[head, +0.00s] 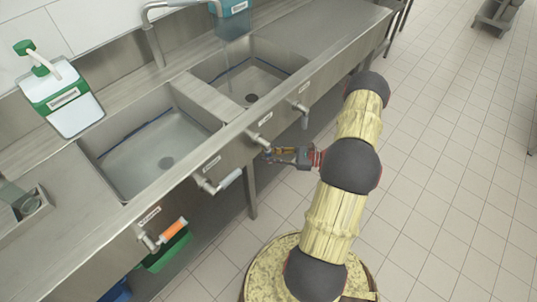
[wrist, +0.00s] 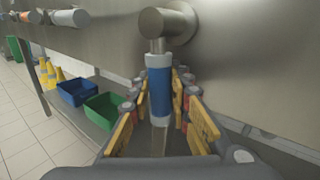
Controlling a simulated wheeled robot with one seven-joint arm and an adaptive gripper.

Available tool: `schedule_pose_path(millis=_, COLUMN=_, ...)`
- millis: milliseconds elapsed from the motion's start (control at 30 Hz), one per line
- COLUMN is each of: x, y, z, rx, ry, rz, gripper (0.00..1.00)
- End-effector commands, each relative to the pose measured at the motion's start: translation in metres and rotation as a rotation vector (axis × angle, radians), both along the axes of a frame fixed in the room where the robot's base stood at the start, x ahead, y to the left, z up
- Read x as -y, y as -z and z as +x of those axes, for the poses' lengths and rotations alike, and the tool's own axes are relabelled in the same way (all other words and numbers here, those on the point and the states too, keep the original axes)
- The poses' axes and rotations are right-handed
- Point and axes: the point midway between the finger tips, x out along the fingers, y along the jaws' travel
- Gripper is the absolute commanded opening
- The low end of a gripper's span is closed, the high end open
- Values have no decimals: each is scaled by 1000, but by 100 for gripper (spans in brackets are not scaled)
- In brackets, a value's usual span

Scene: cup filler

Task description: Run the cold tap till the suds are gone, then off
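The blue tap handle (wrist: 158,85) hangs from a round metal stem on the steel front panel, between my gripper's fingers in the wrist view. My gripper (wrist: 160,95) is open around it, with yellow-padded fingers on both sides; no firm contact shows. In the head view my gripper (head: 271,152) is at the handle below the front edge, which hides most of the handle. The curved spout (head: 180,4) reaches over from behind the basins. The right basin (head: 250,78) shows a drain and no clear suds.
The left basin (head: 158,150) is beside it. Other front handles are orange (head: 173,228), pale (head: 230,178) and grey (head: 304,120). A soap dispenser (head: 62,98) stands behind. Blue (wrist: 76,92) and green (wrist: 104,110) bins are below.

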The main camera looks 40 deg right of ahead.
Motion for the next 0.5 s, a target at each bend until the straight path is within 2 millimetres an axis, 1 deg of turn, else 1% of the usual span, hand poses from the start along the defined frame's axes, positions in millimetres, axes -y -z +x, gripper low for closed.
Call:
schedule_pose_path(millis=33, x=0, y=0, z=0, rx=0, ry=0, rz=0, gripper=14)
schedule_pose_path(millis=267, x=0, y=0, z=0, rx=0, ry=0, rz=0, gripper=1)
schedule_pose_path(millis=500, x=0, y=0, z=0, rx=0, ry=0, rz=0, gripper=0)
